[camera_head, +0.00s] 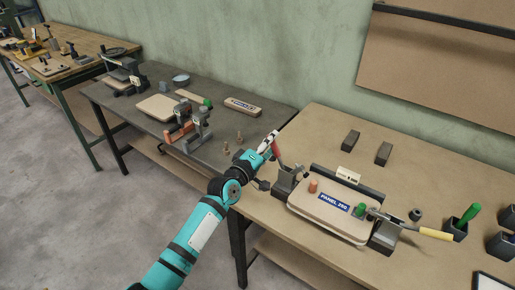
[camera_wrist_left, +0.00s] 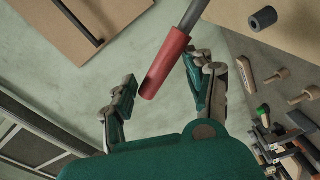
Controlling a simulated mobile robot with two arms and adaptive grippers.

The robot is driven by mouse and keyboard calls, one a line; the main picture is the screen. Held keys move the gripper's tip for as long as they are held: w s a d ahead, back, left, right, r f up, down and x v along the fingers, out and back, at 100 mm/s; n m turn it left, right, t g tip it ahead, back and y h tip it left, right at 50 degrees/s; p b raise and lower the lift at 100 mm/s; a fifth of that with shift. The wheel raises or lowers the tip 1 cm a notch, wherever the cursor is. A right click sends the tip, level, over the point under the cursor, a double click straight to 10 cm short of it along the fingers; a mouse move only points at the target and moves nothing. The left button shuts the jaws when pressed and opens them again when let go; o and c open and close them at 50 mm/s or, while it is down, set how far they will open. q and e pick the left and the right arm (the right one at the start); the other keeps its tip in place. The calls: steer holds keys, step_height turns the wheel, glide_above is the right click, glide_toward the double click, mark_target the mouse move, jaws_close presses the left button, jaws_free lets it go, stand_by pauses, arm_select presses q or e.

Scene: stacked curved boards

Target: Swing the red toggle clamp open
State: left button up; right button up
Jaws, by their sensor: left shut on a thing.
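The red toggle clamp's grey body (camera_head: 285,181) sits at the left edge of the board fixture on the near wooden table. Its red handle (camera_head: 277,152) stands up, slightly tilted. My left gripper (camera_head: 270,141) is at the top of this handle, shut on it. In the left wrist view, the red grip (camera_wrist_left: 165,65) and its grey rod lie between the two fingers of my left gripper (camera_wrist_left: 160,98), closer to the right finger. The lower clamp is out of that view. My right gripper is in neither view.
A pale board labelled "PANEL 256" (camera_head: 318,214) lies beside the clamp with an orange peg (camera_head: 313,186) and a green knob (camera_head: 361,209). A second clamp has a low yellow handle (camera_head: 436,233). Two dark blocks (camera_head: 350,141) stand behind. A grey table (camera_head: 225,117) is at left.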

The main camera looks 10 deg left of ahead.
arm_select(q)
steer(key=shift+o, duration=0.8)
steer(key=d, duration=0.1)
steer(key=s+d, duration=0.1)
steer(key=d, duration=0.1)
steer(key=shift+f+h, duration=0.15)
steer(key=shift+h, duration=0.25)
steer(key=o, duration=0.6)
steer(key=shift+s+d, duration=0.15)
steer(key=shift+c, duration=0.2)
steer(key=shift+f+g, duration=0.15)
steer(key=shift+g, duration=0.15)
steer(key=shift+c, duration=1.1)
steer(key=p+v, duration=0.3)
steer(key=v, duration=0.4)
steer(key=shift+r, duration=0.25)
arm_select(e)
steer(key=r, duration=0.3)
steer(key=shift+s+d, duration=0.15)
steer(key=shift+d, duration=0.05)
arm_select(q)
steer(key=shift+d, duration=0.15)
